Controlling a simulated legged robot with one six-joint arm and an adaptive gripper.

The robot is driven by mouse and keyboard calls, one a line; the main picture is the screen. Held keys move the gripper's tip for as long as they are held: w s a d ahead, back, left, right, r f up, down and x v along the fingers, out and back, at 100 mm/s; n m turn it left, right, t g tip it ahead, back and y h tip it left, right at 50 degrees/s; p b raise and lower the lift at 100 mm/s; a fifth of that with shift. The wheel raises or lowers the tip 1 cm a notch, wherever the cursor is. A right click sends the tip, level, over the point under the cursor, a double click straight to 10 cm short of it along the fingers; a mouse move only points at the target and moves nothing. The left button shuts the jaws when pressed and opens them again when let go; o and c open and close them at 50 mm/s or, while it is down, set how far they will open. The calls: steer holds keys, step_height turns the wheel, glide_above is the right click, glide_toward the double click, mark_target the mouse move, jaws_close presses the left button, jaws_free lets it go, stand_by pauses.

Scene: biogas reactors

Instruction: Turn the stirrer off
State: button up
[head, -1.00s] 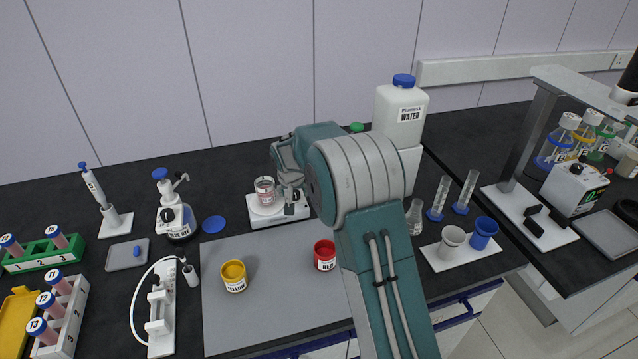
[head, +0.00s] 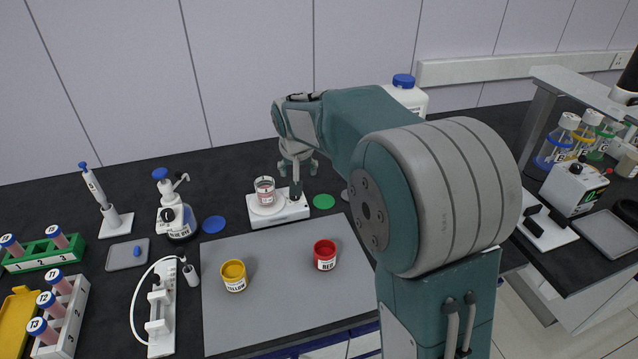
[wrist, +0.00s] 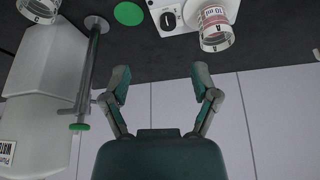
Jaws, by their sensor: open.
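The stirrer (head: 278,212) is a white plate unit on the black bench behind the grey mat. A beaker of pinkish liquid (head: 265,188) stands on its plate. The stirrer's black dial (wrist: 170,18) with a white mark shows at the top of the wrist view, beside the beaker (wrist: 214,28). My gripper (head: 298,176) is at the stirrer's right rear in the head view, partly hidden by my arm. In the wrist view my gripper (wrist: 162,82) is open and empty, its fingertips wide apart and clear of the dial. I cannot read the dial setting.
A green disc (head: 324,202) lies right of the stirrer, and a blue disc (head: 213,224) left. The white water bottle (head: 408,97) stands behind my arm. A rod with a green end (wrist: 88,80) is close in the wrist view. Yellow (head: 233,275) and red (head: 325,254) pots sit on the mat.

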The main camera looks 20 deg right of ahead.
steer(key=s+r+n, duration=0.1)
steer(key=s+r, duration=0.5)
steer(key=s, duration=0.7)
steer(key=shift+s+d+t, duration=0.15)
steer(key=shift+d+t, duration=0.15)
steer(key=shift+d, duration=0.15)
steer(key=shift+r, duration=0.1)
steer(key=s+f+n+y, duration=0.1)
steer(key=s+f, duration=0.1)
steer(key=s, duration=1.7)
steer(key=shift+n+t, duration=0.3)
steer(key=shift+s, duration=0.1)
